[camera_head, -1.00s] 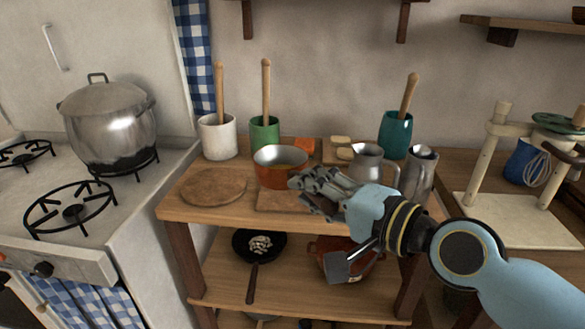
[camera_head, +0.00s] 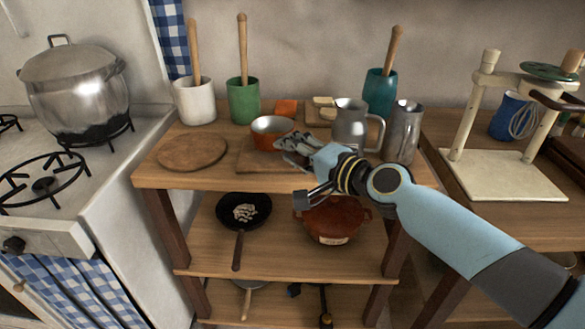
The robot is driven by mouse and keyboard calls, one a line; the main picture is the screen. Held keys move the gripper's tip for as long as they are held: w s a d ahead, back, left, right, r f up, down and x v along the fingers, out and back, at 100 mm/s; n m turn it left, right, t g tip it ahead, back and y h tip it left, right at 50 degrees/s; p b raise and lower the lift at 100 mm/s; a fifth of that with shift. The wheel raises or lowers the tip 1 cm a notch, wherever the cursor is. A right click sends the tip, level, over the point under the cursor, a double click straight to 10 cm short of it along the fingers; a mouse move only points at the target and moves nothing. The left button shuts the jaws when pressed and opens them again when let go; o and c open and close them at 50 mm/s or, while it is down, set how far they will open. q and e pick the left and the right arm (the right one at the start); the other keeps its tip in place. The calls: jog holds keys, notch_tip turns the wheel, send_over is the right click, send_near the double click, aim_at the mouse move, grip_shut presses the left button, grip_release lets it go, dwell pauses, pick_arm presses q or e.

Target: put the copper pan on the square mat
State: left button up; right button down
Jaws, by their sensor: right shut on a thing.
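The copper pan (camera_head: 268,139), a small round pan with a grey inside, is upright at the middle of the wooden counter top. My right gripper (camera_head: 290,148) is shut on it at its front right side; the fingers hide the exact hold. The square mat (camera_head: 252,163), a thin brown square, lies just in front of and partly beneath the pan in the picture. The gripper and pan hide part of it. I cannot tell whether the pan's base touches it. My left gripper is not in view.
A round wooden mat (camera_head: 192,152) lies to the left. Behind stand a white crock (camera_head: 195,103), a green crock (camera_head: 243,103) and a teal crock (camera_head: 380,93). A grey pitcher (camera_head: 350,127) and a tall metal cup (camera_head: 403,135) stand close to the right gripper.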

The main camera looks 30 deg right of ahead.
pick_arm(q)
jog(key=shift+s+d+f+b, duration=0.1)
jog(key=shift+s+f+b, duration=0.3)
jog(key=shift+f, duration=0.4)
pick_arm(e)
jog(key=shift+f, duration=0.95)
jog(key=c, duration=1.1)
grip_release()
jog(key=shift+s, duration=0.1)
